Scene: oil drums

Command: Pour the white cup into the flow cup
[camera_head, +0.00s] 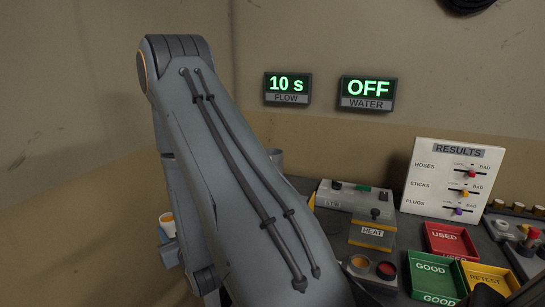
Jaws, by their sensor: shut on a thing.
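The cup's tilt is hard to tell. A small grey rounded piece (275,156) shows just right of my arm; it may be part of the flow cup, which I cannot make out otherwise. The FLOW display (288,88) on the wall reads 10 s.
The WATER display (367,93) reads OFF. A STIR unit (337,196) and a HEAT unit (372,234) stand right of my arm. Two round containers (373,267), red USED (450,241), green GOOD and yellow RETEST trays, and a RESULTS board (447,180) crowd the right.

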